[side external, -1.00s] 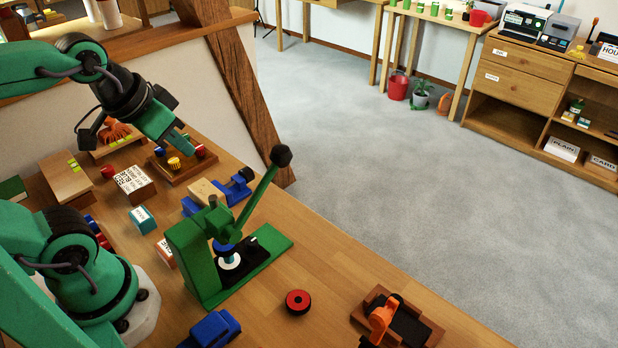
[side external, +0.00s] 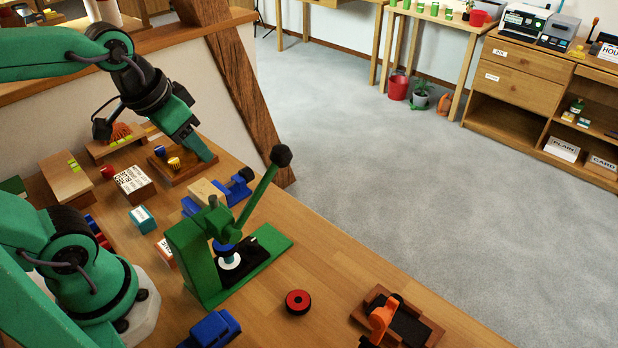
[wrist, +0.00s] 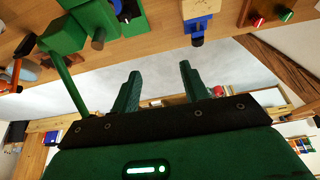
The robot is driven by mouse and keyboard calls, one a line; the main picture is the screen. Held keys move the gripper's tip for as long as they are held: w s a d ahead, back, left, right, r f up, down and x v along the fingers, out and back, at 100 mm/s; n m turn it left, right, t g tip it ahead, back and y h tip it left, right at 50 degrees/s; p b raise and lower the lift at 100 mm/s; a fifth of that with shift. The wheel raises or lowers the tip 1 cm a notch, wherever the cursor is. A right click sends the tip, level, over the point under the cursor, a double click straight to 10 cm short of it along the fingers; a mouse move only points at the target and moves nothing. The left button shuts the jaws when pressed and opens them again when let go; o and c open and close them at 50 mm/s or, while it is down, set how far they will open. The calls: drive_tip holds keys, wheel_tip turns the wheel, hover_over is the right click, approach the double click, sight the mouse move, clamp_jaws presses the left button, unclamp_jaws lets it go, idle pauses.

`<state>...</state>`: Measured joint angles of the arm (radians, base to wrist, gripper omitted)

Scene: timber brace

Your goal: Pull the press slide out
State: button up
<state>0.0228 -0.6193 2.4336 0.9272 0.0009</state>
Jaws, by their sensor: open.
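The green press (side external: 196,255) stands on the bench with its lever (side external: 262,190) raised toward the upper right. Its black slide (side external: 262,246) lies on the green base, with a small knob on top. A white disc (side external: 230,261) sits under the blue ram. My gripper (side external: 204,150) is open and empty, beyond the press near the bench's back edge, above a wooden button block (side external: 183,166). In the wrist view my two fingers (wrist: 160,88) are apart with nothing between them, and the press (wrist: 92,22) shows at the upper left.
A blue vise (side external: 238,187) holding a pale wood block stands just behind the press. A red ring (side external: 298,302) and a wooden tray with an orange tool (side external: 398,318) lie right of it. A slanted timber brace (side external: 250,90) rises behind.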

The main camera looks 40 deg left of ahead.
drive_tip(key=w+d+f+m+g, duration=0.1)
drive_tip(key=w+d+f+g, duration=0.3)
drive_tip(key=w+f, duration=0.1)
drive_tip(key=m+g+y, duration=0.1)
drive_tip(key=m+g, duration=0.1)
drive_tip(key=g, duration=0.3)
approach(251, 241)
drive_tip(key=shift+s+f, duration=0.1)
drive_tip(key=shift+f, duration=0.25)
drive_tip(key=shift+f, duration=0.1)
drive_tip(key=shift+x, duration=3.9)
clamp_jaws()
